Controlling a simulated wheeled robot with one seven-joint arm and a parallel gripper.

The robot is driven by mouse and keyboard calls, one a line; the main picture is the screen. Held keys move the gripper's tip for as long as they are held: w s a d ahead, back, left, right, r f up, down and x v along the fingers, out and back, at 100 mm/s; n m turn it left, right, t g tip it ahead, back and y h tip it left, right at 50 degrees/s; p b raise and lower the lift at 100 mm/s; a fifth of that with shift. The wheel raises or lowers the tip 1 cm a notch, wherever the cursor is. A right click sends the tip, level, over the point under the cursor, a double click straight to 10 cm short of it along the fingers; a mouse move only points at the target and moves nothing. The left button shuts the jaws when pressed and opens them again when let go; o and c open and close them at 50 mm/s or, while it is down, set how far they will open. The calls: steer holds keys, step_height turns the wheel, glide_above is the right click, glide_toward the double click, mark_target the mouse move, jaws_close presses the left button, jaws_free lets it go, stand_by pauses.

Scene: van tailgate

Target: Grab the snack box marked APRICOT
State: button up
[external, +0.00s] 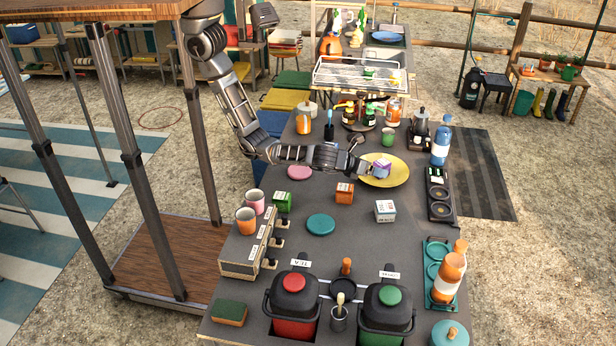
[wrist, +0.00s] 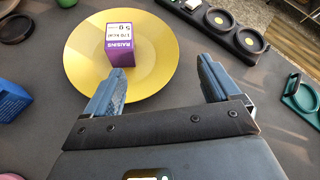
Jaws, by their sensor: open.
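No box with a readable APRICOT mark shows. In the external view my gripper (external: 362,165) is at the plate's left edge. An orange box (external: 345,192), a white box (external: 385,211) and a green box (external: 282,201) stand nearer; their marks are too small to read.
A blue block-like thing (wrist: 13,98) is at the left of the wrist view. A black panel with round dials (external: 439,194) lies right of the plate. A teal disc (external: 321,224) and a pink disc (external: 300,172) lie flat. Bottles and a wire rack (external: 358,73) stand farther back.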

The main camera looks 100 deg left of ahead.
steer(key=w+d+r+n+h, duration=0.25)
steer(key=d+r+h, duration=0.2)
steer(key=d, duration=0.35)
steer(key=n+g+h+b, duration=0.25)
steer(key=n+g, duration=0.25)
steer(key=g, duration=0.4)
glide_above(345, 187)
steer(key=f, duration=0.3)
steer(key=shift+w+d+f, duration=0.1)
steer(key=shift+d+f, duration=0.1)
steer(key=shift+f, duration=0.2)
steer(key=shift+a+f+g, duration=0.1)
steer(key=shift+f+g, duration=0.1)
steer(key=shift+g, duration=0.1)
step_height(345, 187, down, 7)
steer(key=shift+a+f+p, duration=0.1)
steer(key=shift+f+p, duration=0.1)
steer(key=shift+p, duration=0.35)
steer(key=c, duration=1.1)
